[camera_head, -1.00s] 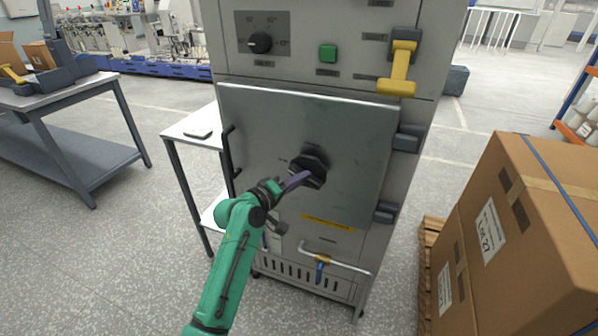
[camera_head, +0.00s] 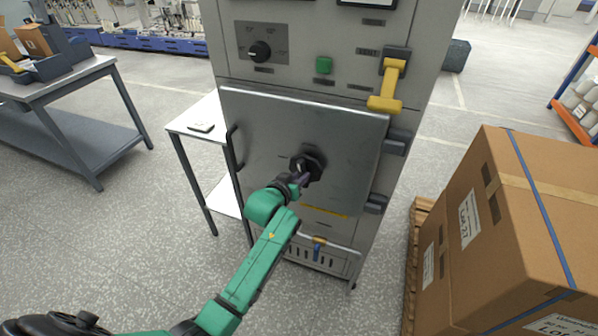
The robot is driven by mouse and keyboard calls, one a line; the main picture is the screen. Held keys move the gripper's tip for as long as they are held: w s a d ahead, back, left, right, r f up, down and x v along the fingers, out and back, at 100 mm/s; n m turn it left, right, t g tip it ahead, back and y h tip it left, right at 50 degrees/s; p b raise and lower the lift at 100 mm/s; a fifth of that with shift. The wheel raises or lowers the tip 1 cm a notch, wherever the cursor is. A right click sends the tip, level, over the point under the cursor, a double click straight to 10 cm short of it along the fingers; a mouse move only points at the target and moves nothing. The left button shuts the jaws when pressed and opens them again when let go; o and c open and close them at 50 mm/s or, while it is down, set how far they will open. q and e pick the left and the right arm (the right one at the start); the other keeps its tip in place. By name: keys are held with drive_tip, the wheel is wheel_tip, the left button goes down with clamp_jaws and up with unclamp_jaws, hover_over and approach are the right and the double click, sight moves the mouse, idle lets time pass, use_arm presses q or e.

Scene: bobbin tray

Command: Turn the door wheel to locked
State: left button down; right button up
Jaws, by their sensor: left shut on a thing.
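The door wheel (camera_head: 316,158) is a dark, many-sided knob in the middle of the grey cabinet door (camera_head: 262,128). The door sits flush in the cabinet front. My left gripper (camera_head: 303,178) is at the wheel, shut on its lower left edge; the green wrist and arm hide part of the door below. The fingers are small in view and partly covered by the wrist. The wheel's markings are too small to read. My right gripper is out of view.
A yellow lever (camera_head: 388,86) and a green button (camera_head: 323,65) are above the door. A black dial (camera_head: 259,51) is at upper left. Cardboard boxes (camera_head: 497,215) stand on a pallet at right. A small white table (camera_head: 196,124) stands close at left.

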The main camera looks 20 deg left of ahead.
use_arm(q)
drive_tip(key=shift+d+m+y, duration=0.1)
drive_tip(key=shift+m+y, duration=0.5)
drive_tip(key=shift+m, duration=0.2)
drive_tip(key=c, duration=0.7)
unclamp_jaws()
drive_tip(key=v, duration=1.4)
drive_tip(key=shift+s+d, duration=0.1)
drive_tip(key=shift+s, duration=0.15)
